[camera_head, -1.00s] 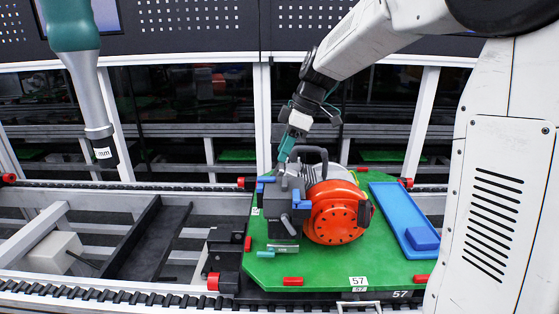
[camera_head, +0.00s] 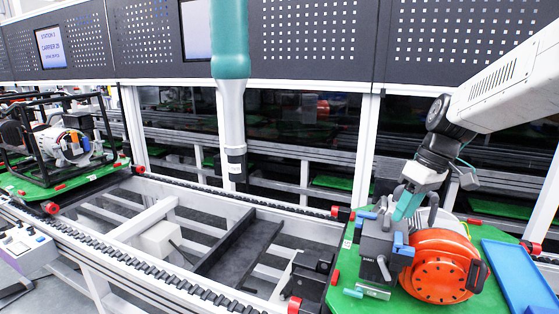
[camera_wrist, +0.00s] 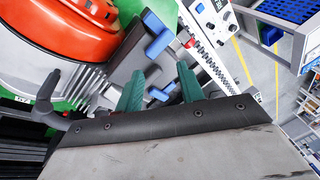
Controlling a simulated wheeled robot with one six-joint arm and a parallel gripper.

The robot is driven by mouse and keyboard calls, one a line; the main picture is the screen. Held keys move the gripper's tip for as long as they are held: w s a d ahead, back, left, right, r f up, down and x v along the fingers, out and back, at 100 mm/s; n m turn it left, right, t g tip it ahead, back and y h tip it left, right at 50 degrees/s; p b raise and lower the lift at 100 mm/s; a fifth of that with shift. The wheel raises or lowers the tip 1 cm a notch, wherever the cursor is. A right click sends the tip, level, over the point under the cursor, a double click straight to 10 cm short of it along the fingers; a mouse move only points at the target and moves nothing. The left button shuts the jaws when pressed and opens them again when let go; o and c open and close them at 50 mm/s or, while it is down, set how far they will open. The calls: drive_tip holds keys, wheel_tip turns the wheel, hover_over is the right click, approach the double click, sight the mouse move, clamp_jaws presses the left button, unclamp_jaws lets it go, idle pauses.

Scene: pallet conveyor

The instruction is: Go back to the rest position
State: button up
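My gripper (camera_head: 408,206), with teal fingers, is at the right in the head view, just above a dark grey clamp-like device with blue parts (camera_head: 376,243). In the wrist view my gripper (camera_wrist: 160,82) has its two fingers apart, with nothing seen held between them. The device stands beside an orange-and-grey motor (camera_head: 440,265) on a green pallet (camera_head: 346,262). The motor's orange cover (camera_wrist: 60,32) fills the upper left of the wrist view. Whether the fingers touch the device cannot be told.
A blue tray (camera_head: 520,275) lies right of the motor. A teal-and-grey hanging column (camera_head: 231,95) stands over the open conveyor frame. Another green pallet (camera_head: 75,175) with a black-framed unit is at the far left. A white control box (camera_head: 25,245) sits at the lower left.

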drive_tip(key=s+a+m+t+h, duration=0.1)
drive_tip(key=s+m, duration=0.5)
drive_tip(key=s, duration=2)
drive_tip(key=shift+s+a+f+m+h, duration=0.25)
drive_tip(key=shift+a+m+h, duration=0.2)
drive_tip(key=shift+h, duration=0.65)
